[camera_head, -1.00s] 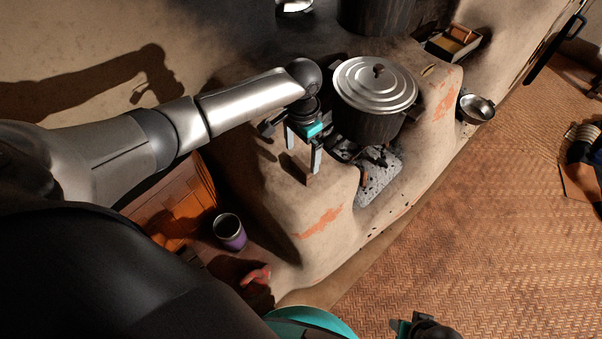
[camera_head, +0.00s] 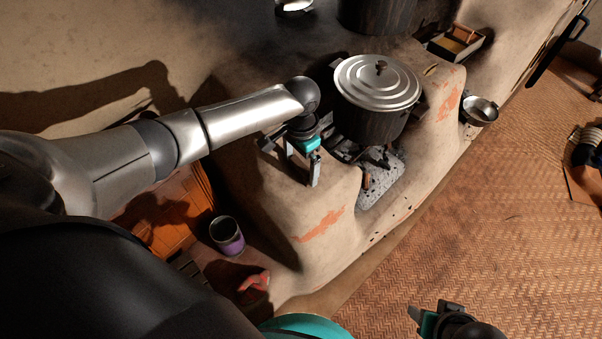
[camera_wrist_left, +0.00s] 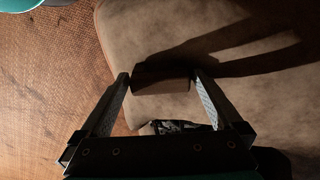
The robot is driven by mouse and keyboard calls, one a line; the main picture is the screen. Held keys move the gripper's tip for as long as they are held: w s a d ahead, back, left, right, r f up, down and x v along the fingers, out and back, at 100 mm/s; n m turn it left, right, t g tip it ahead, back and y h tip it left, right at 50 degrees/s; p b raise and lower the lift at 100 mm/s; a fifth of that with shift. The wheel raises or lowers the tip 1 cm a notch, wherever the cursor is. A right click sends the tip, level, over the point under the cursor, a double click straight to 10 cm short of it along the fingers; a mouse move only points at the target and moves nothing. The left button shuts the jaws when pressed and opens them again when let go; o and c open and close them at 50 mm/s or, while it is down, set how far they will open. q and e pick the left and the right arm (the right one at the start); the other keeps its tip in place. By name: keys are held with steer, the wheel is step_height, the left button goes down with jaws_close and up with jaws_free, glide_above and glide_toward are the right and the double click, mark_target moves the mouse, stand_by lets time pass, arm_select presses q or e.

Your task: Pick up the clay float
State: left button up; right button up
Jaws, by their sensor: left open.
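The clay float appears to be the small dark brown block (camera_wrist_left: 160,84) on the edge of the mud hearth. In the left wrist view it spans the space between the two fingertips of my left gripper (camera_wrist_left: 161,76). The fingers are open, one at each end of the block; I cannot tell whether they touch it. In the head view my left gripper (camera_head: 302,168) is low over the hearth ledge and mostly hides the block. Part of my right gripper (camera_head: 432,318) shows at the bottom edge, away from the hearth; its jaw opening is unclear.
A lidded pot (camera_head: 376,90) stands on the hearth close to the left gripper, above a fire opening with charred wood (camera_head: 378,180). A purple cup (camera_head: 227,236) stands at lower left. A metal bowl (camera_head: 479,110) and a small box (camera_head: 455,44) are at right. Woven matting (camera_head: 480,225) covers the floor.

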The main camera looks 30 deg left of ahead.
arm_select(q)
steer(key=c, duration=1.2)
steer(key=shift+o, duration=0.2)
steer(key=shift+r, duration=0.15)
steer(key=shift+r, duration=0.15)
step_height(320, 180, up, 10)
steer(key=p, duration=0.6)
step_height(320, 180, up, 9)
steer(key=p, duration=0.4)
glide_above(301, 164)
steer(key=shift+r, duration=0.2)
arm_select(e)
steer(key=s+d+f, duration=0.3)
steer(key=s+f, duration=0.2)
steer(key=f, duration=0.3)
steer(key=s+d+f+g, duration=0.1)
steer(key=s+d+f, duration=0.2)
steer(key=s+f, duration=0.2)
steer(key=shift+s+d+f+g+h, duration=0.15)
steer(key=shift+s+f+g+h, duration=0.2)
steer(key=shift+f, duration=1.05)
